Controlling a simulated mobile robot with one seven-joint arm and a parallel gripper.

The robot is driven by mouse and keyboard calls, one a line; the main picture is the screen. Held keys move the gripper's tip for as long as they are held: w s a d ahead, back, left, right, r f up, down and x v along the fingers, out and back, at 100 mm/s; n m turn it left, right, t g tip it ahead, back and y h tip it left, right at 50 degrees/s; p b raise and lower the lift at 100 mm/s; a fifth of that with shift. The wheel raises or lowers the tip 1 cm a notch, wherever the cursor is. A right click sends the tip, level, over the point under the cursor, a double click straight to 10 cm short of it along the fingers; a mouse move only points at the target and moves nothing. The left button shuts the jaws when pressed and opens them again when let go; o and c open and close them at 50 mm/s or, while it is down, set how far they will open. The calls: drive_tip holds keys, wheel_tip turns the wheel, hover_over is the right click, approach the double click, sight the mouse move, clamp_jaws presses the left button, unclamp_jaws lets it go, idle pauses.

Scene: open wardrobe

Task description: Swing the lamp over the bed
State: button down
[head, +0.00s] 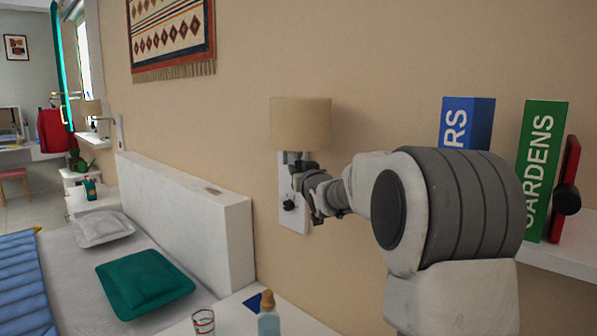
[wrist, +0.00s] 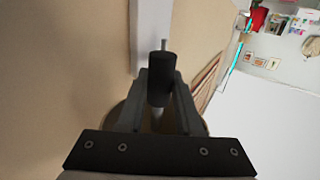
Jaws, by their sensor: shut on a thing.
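The wall lamp has a beige drum shade (head: 300,124) and a white wall plate (head: 293,218) with a dark knob (head: 289,205). It is right of the headboard, above the bedside surface. My gripper (head: 300,173) is at the lamp just below the shade and hides part of its arm. In the wrist view my gripper's fingers (wrist: 161,98) are shut on a dark cylindrical lamp part (wrist: 161,78). The shade shows partly behind them, and the white plate (wrist: 151,30) is above. The bed (head: 75,262) is at the left, with white and green pillows.
A white headboard (head: 190,205) stands between bed and lamp. A glass (head: 203,322) and a dropper bottle (head: 268,315) stand on the bedside surface (head: 235,310). A shelf (head: 565,262) with blue and green books (head: 540,170) is at the right. A woven hanging (head: 172,38) is above the headboard.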

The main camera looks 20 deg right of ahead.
drive_tip(key=shift+d, duration=0.2)
drive_tip(key=c, duration=0.6)
unclamp_jaws()
drive_tip(key=s, duration=0.5)
drive_tip(key=s+a+p, duration=0.1)
drive_tip(key=s, duration=0.5)
drive_tip(key=s+a, duration=0.1)
drive_tip(key=s, duration=0.5)
drive_tip(key=shift+s+a+p, duration=0.15)
drive_tip(key=shift+p, duration=0.25)
